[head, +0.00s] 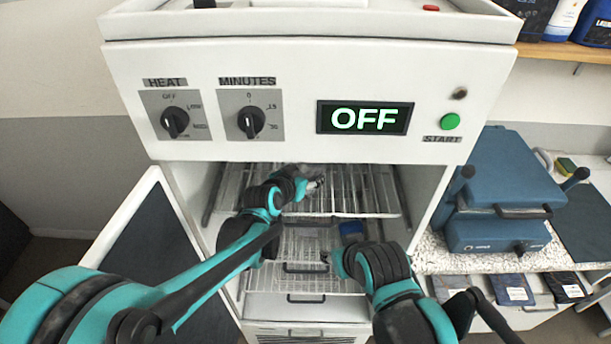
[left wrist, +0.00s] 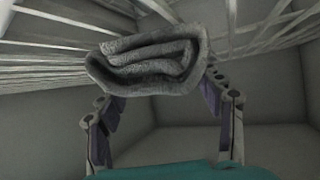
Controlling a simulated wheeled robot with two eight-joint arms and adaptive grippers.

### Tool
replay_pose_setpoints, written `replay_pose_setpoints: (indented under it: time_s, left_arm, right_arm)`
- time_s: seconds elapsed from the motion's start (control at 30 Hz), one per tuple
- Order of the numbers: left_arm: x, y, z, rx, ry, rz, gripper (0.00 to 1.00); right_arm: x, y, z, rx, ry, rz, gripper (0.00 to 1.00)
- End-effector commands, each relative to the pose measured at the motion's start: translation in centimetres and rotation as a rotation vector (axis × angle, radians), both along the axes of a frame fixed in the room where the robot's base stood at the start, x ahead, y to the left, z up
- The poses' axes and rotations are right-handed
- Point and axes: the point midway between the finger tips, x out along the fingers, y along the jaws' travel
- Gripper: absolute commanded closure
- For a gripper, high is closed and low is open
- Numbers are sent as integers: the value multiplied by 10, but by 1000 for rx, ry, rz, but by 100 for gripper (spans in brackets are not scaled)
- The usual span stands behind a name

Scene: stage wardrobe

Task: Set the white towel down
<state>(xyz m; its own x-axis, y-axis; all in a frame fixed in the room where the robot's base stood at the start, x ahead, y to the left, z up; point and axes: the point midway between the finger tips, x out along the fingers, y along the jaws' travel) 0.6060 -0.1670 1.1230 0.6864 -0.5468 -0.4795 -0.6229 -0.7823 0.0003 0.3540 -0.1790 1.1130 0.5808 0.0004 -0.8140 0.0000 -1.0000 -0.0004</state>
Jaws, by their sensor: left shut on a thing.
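The towel (left wrist: 150,62) shows in the left wrist view as a folded, rolled cloth that looks grey in the shade. My left gripper (left wrist: 160,92) is shut on it, with a finger on either side. In the head view my left gripper (head: 316,183) reaches inside the open cabinet, over the upper wire rack (head: 365,200). I cannot make out the towel clearly in that view. Whether the towel touches the rack is unclear. My right gripper (head: 328,258) is in front of the lower part of the cabinet; its fingers are too small to tell open from shut.
The white cabinet (head: 300,75) has knobs, a green START button and a display reading OFF. Its door (head: 150,250) stands open at the left. A blue press (head: 500,200) stands on the right counter.

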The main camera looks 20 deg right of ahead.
Motion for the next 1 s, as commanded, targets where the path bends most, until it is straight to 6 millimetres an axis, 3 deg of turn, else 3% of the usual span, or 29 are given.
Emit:
replay_pose_setpoints:
  time_s: [0.3,0.33,0.4,0.8,1.0]
  left_arm:
    - [0,0,-3,0,0,0,68]
    - [0,0,-3,0,0,0,28]
    - [0,0,-2,0,0,0,13]
    - [0,0,3,0,0,0,13]
    - [-24,20,20,0,0,1,13]
  right_arm:
    - [0,0,-3,0,0,0,60]
    - [0,0,-3,0,0,0,60]
    - [0,0,-2,0,0,0,60]
    - [0,0,3,0,0,0,60]
    - [0,0,9,0,0,0,60]
